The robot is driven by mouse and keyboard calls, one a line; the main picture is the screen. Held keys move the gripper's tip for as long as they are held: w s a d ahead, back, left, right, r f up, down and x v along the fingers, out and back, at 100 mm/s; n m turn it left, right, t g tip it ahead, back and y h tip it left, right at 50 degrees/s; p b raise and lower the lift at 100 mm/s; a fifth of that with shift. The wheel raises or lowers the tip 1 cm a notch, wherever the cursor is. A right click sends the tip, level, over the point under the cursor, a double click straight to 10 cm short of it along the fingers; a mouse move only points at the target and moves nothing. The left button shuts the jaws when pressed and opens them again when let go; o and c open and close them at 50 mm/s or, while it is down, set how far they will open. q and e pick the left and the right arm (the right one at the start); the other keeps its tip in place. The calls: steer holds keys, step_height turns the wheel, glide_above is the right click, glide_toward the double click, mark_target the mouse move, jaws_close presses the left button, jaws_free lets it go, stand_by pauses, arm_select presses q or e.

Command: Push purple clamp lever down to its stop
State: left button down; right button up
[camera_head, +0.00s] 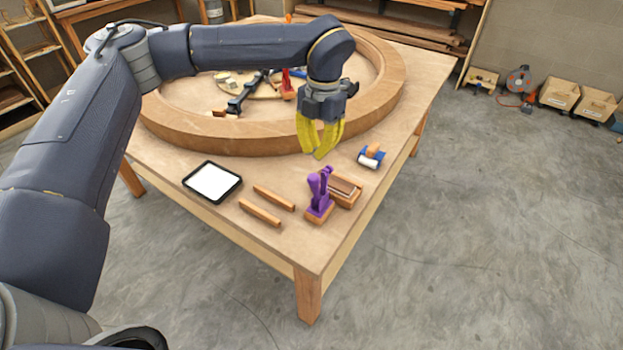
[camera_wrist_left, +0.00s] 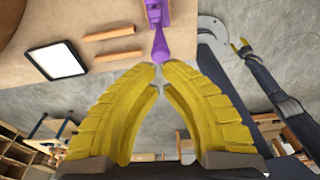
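The purple clamp (camera_head: 319,201) stands on a small wooden block near the table's front corner. Its purple lever points upward in the head view. In the left wrist view the purple lever (camera_wrist_left: 160,50) shows just beyond my fingertips, its rounded end toward them. My left gripper (camera_head: 318,157) has yellow fingers pointing down, above and behind the clamp. In the left wrist view its fingertips (camera_wrist_left: 160,67) are brought together and hold nothing. Whether they touch the lever is unclear, but in the head view they look apart. My right gripper (camera_wrist_left: 241,47) shows small in the left wrist view.
A wooden box (camera_head: 344,191) sits beside the clamp, and a blue roller (camera_head: 371,157) lies behind it. Two wooden strips (camera_head: 274,197) and a black-framed white tray (camera_head: 212,181) lie to the left. A large wooden ring (camera_head: 250,142) fills the back of the table (camera_head: 395,175).

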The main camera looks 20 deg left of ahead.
mark_target(315, 174)
arm_select(q)
steer(key=shift+f, duration=0.1)
steer(key=shift+s+a+f, duration=0.1)
steer(key=shift+s+f, duration=0.05)
steer(key=shift+f, duration=1.55)
steer(key=shift+s+f, duration=0.15)
steer(key=shift+f, duration=1.55)
